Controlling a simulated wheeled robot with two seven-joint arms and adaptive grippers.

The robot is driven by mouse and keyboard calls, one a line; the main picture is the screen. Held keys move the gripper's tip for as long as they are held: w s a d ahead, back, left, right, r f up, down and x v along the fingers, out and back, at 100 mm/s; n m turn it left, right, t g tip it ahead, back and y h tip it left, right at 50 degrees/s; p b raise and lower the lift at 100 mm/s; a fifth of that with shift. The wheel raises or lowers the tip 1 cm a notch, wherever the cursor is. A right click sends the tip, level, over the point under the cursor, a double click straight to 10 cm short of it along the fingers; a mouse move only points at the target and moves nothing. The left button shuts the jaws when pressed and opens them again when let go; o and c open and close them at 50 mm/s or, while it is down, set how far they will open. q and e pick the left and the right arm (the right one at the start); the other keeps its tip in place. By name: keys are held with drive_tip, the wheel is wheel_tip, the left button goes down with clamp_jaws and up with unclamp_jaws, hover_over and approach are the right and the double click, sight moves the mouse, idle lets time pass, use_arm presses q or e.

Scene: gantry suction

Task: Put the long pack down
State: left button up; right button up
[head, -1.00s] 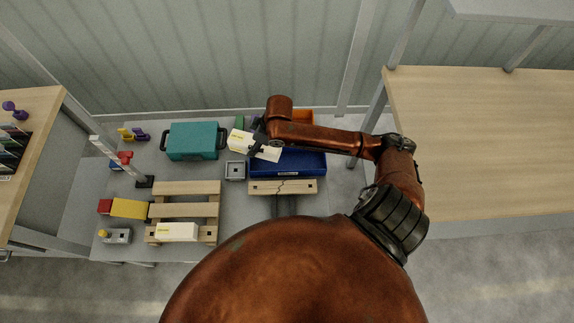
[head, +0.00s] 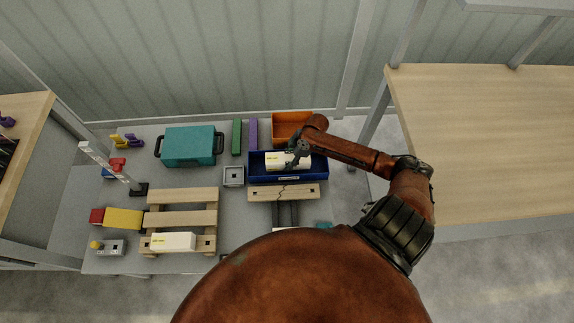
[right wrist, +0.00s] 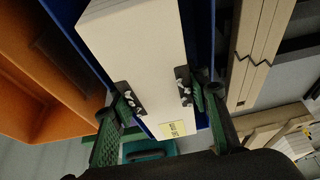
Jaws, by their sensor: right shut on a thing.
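The long pack (head: 276,160) is white with a yellow label. It lies lengthwise within the outline of the blue bin (head: 289,178), in its back part. My right gripper (head: 299,157) is shut on the pack near its right part. In the right wrist view the two fingers (right wrist: 157,92) press on both sides of the pack (right wrist: 140,45), with blue bin walls (right wrist: 203,30) on either side. I cannot tell if the pack touches the bin floor. A second white pack (head: 174,242) lies on the wooden pallet (head: 183,195). My left gripper is not in view.
An orange bin (head: 290,122) stands behind the blue one, and a cracked wooden board (head: 284,193) lies in front. A teal case (head: 189,146), a green bar (head: 236,137), a purple bar (head: 253,134) and a small grey tray (head: 233,176) are to the left.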

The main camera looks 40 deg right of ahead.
drive_tip(key=shift+w+f+b, duration=0.1)
drive_tip(key=shift+f+b, duration=0.5)
drive_tip(key=shift+f, duration=1.4)
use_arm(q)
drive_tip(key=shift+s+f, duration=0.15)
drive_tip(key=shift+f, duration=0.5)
use_arm(e)
drive_tip(key=shift+r, duration=0.1)
drive_tip(key=o, duration=1.3)
drive_tip(key=shift+f, duration=0.2)
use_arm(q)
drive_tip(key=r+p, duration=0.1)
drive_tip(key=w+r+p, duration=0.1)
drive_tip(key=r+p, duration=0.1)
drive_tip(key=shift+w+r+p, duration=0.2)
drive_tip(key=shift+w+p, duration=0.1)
use_arm(e)
drive_tip(key=v, duration=1.2)
drive_tip(key=shift+r, duration=0.15)
